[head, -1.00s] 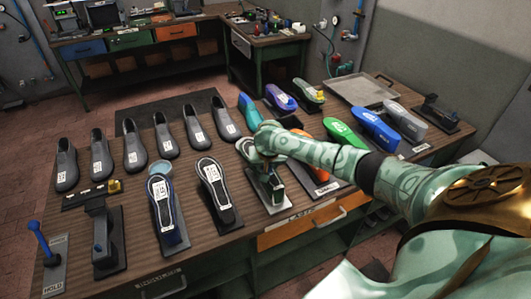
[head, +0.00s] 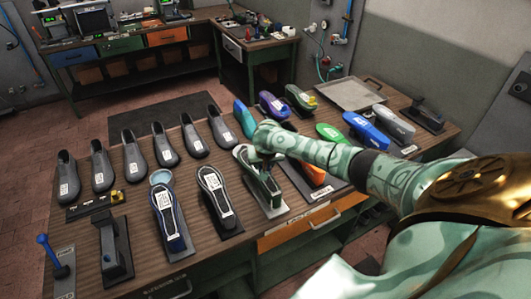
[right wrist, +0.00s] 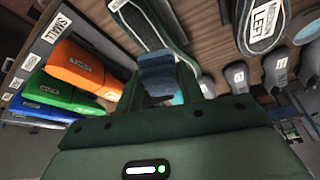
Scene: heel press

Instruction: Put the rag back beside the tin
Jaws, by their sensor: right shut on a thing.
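My right gripper (right wrist: 160,88) is shut on a dark blue folded piece (right wrist: 156,70) that looks like the rag. In the head view my right gripper (head: 264,154) hangs above the grey-green shoe form (head: 266,190) near the front middle of the bench; the rag cannot be made out there. The tin appears as a round, light blue-rimmed thing (head: 161,177) at left of centre, just behind a blue-edged sole (head: 168,218). My left gripper is not in view.
Grey shoes (head: 164,150) stand in a row along the back of the bench. Another labelled sole (head: 213,193) lies between tin and gripper. Coloured forms, such as a blue one (head: 367,130), stand at right. A blue-handled lever (head: 49,252) stands at front left.

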